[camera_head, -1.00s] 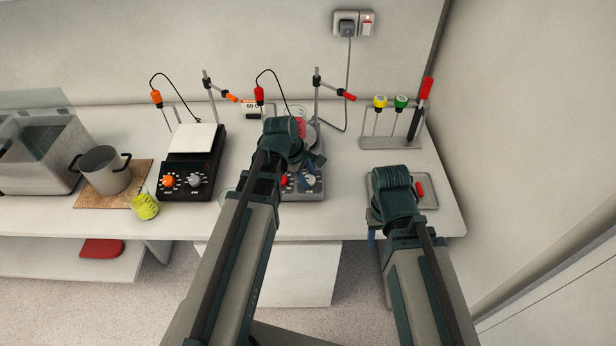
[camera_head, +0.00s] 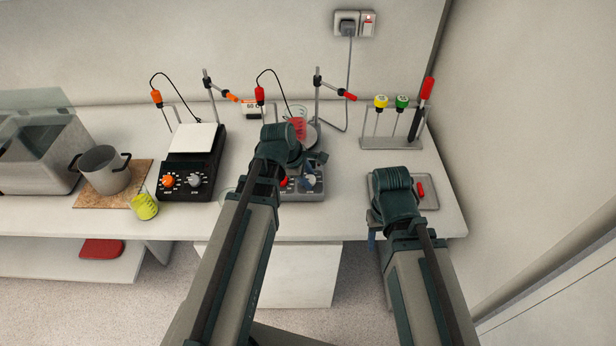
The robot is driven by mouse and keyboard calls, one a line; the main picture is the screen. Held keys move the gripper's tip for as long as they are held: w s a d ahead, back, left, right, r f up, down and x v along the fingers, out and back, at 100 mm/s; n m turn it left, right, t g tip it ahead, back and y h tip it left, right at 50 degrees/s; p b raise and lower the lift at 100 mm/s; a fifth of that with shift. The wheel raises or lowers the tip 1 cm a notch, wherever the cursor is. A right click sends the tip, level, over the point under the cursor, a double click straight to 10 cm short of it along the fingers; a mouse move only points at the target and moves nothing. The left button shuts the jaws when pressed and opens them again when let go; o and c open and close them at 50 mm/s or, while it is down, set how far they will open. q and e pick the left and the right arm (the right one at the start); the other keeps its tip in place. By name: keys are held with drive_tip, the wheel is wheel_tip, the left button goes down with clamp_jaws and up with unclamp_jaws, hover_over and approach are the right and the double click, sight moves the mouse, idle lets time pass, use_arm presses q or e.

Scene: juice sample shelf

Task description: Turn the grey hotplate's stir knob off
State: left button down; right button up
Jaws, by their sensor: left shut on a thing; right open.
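The grey hotplate (camera_head: 301,195) stands in the middle of the bench, partly hidden by my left arm. Its pale stir knob (camera_head: 310,182) is on the right of the front panel, and its red knob (camera_head: 283,183) is half hidden to the left. My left gripper (camera_head: 311,173) is shut on the stir knob, though the wrist hides much of the contact. A beaker of red liquid (camera_head: 298,128) stands on the hotplate behind my wrist. My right gripper (camera_head: 372,236) is open and empty at the bench's front edge, its fingers mostly hidden.
A black hotplate (camera_head: 187,160) with an orange knob stands to the left, with a yellow beaker (camera_head: 145,206) and a pot (camera_head: 104,170) beyond it. A tray (camera_head: 430,198) holding a red item lies by my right wrist. A rack (camera_head: 391,141) stands behind it.

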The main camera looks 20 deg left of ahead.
use_arm(q)
drive_tip(key=shift+c, duration=2.2)
unclamp_jaws()
drive_tip(key=shift+r, duration=0.15)
drive_tip(key=p+v, duration=1.2)
drive_tip(key=v, duration=0.1)
drive_tip(key=shift+r+p, duration=0.2)
drive_tip(key=shift+p, duration=0.2)
